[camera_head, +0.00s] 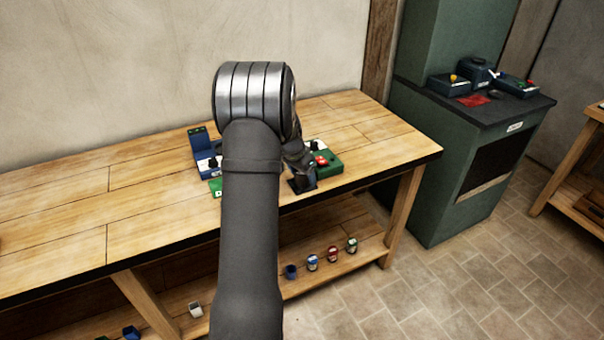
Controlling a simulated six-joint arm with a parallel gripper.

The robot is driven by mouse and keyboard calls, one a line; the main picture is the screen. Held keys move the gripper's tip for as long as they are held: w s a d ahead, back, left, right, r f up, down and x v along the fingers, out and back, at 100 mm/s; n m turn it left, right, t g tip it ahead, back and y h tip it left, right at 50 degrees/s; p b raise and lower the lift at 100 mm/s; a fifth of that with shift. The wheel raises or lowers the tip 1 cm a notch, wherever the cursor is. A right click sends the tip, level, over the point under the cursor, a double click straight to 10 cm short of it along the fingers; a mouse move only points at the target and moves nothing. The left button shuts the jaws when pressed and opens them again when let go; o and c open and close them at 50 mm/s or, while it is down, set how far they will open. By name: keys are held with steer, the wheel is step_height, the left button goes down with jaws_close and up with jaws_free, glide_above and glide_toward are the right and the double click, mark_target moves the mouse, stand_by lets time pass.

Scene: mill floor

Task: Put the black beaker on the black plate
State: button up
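My gripper (301,174) is low over the right part of the wooden bench, in front of a green box with a red button. It is small and dark here, and my arm covers part of the view, so I cannot tell whether it is open or shut. A dark piece (302,186) shows right at the gripper by the bench's front edge; I cannot tell whether it is the black beaker, the black plate or part of the gripper. I cannot make out the black beaker or the black plate for certain anywhere else.
The wooden bench (60,215) is clear on its left. A blue device (198,145) and a green box (329,164) stand near my arm. The lower shelf holds a dark blue cup (291,271) and several small jars. A green cabinet (430,180) at right carries devices and a red cloth (473,100).

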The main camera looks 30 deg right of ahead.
steer(key=shift+r, duration=0.15)
steer(key=v, duration=1.2)
steer(key=x, duration=1.2)
steer(key=shift+f, duration=0.25)
step_height(320, 180, up, 3)
steer(key=shift+f, duration=0.1)
steer(key=shift+r, duration=0.65)
